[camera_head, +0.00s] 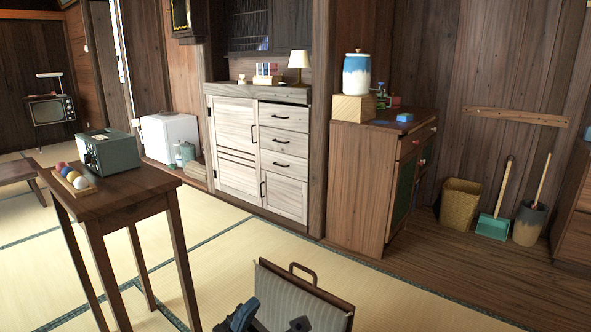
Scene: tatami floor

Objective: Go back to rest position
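At the bottom edge, a dark blue and black piece (240,315) and a small dark piece (300,324) show in front of a grey striped panel with a brown handle (302,273). Both pieces are cut off by the frame, and I cannot tell what they belong to.
A tall wooden stand (130,187) at the left bears a green-grey box (108,151) and a tray of coloured balls (73,178). A pale cabinet (235,150) and a brown cabinet (362,185) stand behind. A bin (460,199) stands right. Tatami (215,245) between is clear.

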